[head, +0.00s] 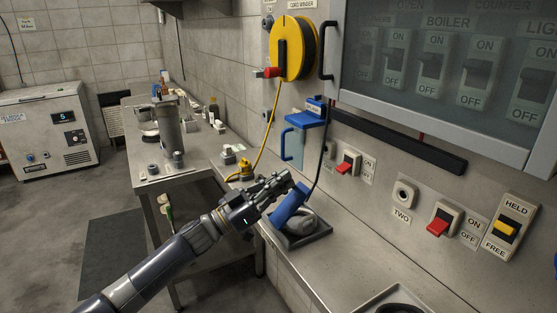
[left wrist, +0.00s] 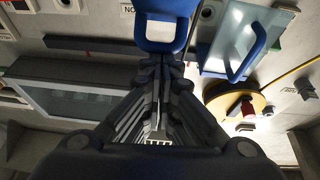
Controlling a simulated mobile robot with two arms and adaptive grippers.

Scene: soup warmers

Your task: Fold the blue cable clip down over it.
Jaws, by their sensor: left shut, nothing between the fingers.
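My left gripper (head: 284,183) is shut and empty; its closed fingertips also show in the left wrist view (left wrist: 166,60). A blue piece (head: 290,206) stands tilted over a dark tray on the counter, just beyond the fingertips. In the left wrist view a blue loop (left wrist: 180,38) lies right at the fingertips; I cannot tell if they touch. A second blue part (head: 309,114), with a label, is on the wall at the upper end of a black cable (head: 320,160). The cable hangs down to the tilted piece. I cannot tell for sure which blue part is the clip.
A clear panel with a blue handle (head: 288,143) is on the wall. A yellow cord winder (head: 291,48) hangs above, its yellow cable running to the counter. A dark tray (head: 303,239) holds a grey rounded object.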

